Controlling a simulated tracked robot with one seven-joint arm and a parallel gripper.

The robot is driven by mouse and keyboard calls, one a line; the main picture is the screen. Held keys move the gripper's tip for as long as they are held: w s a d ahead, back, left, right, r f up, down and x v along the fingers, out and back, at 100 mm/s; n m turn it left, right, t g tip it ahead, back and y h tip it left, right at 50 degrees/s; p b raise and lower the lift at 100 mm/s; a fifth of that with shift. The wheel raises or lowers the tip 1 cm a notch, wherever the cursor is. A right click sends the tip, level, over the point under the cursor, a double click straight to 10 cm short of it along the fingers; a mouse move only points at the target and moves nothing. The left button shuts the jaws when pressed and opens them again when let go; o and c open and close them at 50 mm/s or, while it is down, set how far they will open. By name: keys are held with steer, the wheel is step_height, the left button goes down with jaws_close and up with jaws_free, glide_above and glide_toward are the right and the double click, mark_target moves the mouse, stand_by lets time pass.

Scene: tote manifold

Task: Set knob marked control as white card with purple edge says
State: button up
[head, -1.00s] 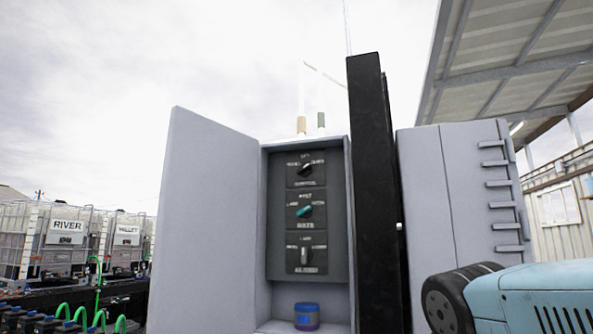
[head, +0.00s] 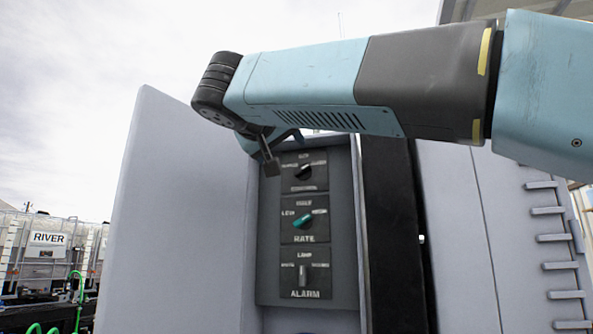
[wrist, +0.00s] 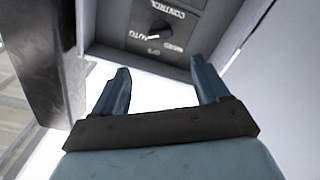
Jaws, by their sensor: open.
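The control knob (head: 305,171) is the top black knob in the open grey cabinet; its label is partly covered by my gripper in the head view. In the wrist view the black control knob (wrist: 159,30) shows upside down, with CONTROL and AUTO readable and a white mark on it. The mark's exact setting is hard to tell. My gripper (wrist: 163,75) is open and empty, its two blue fingers apart and short of the knob. In the head view my gripper (head: 272,158) is at the cabinet's upper left. I see no white card with a purple edge.
Below are a teal RATE knob (head: 304,221) and an ALARM switch (head: 302,275). The cabinet door (head: 180,220) stands open at left, and a black post (head: 395,240) stands at right. A tank marked RIVER (head: 47,240) is far left.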

mark_target(298, 172)
steer(key=x, duration=1.3)
steer(key=shift+w, duration=0.1)
steer(key=shift+a, duration=0.1)
steer(key=c, duration=1.1)
steer(key=shift+o, duration=0.2)
steer(key=shift+n, duration=0.3)
steer(key=n, duration=0.6)
steer(key=shift+a+f, duration=0.1)
steer(key=shift+f, duration=0.1)
steer(key=n, duration=0.5)
steer(key=shift+f, duration=0.2)
steer(key=shift+w+a+f+n, duration=0.1)
steer(key=shift+n, duration=0.2)
